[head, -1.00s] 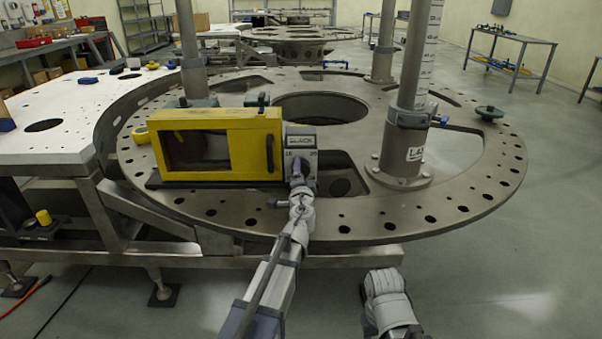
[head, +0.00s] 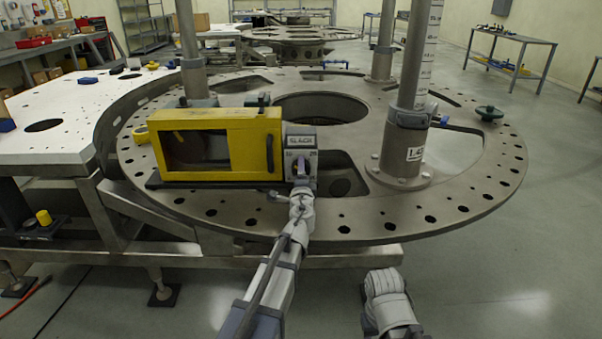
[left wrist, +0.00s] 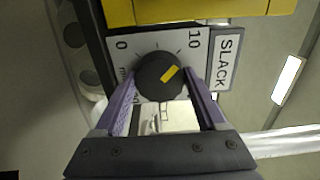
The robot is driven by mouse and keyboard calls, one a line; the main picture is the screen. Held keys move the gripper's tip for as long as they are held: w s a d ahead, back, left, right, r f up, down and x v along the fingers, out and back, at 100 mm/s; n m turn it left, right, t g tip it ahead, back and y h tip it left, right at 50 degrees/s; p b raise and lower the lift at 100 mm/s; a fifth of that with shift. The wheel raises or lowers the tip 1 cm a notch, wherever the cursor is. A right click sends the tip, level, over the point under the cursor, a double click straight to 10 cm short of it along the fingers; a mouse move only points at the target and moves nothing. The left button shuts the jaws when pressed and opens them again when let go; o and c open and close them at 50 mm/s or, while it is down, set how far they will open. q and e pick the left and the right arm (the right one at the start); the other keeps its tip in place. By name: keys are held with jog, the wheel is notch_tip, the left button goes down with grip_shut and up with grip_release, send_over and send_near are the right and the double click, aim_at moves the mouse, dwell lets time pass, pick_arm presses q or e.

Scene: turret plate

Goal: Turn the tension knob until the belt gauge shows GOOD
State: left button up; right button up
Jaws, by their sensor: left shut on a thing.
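The tension knob (left wrist: 157,78) is dark and round with a yellow pointer mark, on a pale dial plate (left wrist: 202,52) with numbers 0 and 10 showing. In the left wrist view the yellow mark slants up and right. The gauge sign (left wrist: 224,62) reads SLACK, also in the head view (head: 300,142). My left gripper (left wrist: 161,80) has its purple fingers on either side of the knob, shut on it. In the head view my left gripper (head: 301,170) covers most of the knob. My right gripper (head: 388,298) is low at the bottom, its fingers not clear.
A yellow box frame (head: 215,118) with a dark window stands left of the dial on a large round metal plate (head: 380,228) with holes. Metal posts (head: 408,140) rise from the plate.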

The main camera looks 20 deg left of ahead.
pick_arm(q)
jog(key=o, duration=1.3)
jog(key=shift+s, duration=0.1)
jog(key=v, duration=0.7)
jog(key=shift+s+d, duration=0.15)
jog(key=shift+s, duration=0.25)
